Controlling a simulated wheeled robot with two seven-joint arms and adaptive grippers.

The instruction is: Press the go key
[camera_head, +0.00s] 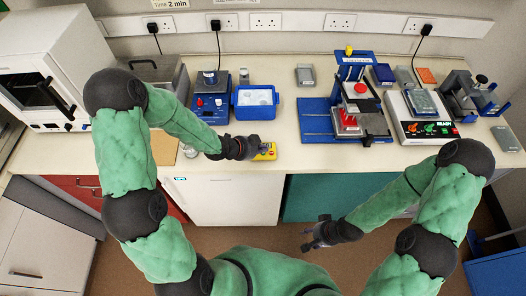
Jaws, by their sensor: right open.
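A small yellow device (266,151) with a red mark lies at the bench's front edge. My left gripper (252,147) is low over the bench, with its tips close to or against the device's left side. I cannot tell whether they touch, nor whether the fingers are open or shut. A white machine (401,116) at the right has a lit "READY" display and several coloured keys (428,128) on its front. No key's lettering is readable, so I cannot tell which one is the go key. My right gripper (315,236) is open and empty, in front of the bench.
A blue stirrer-like unit (211,108) and a blue tub (256,112) stand behind my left gripper. A blue stand (318,117) with red parts is right of centre. A white oven (40,75) is at the left. The bench top between the yellow device and the blue stand is clear.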

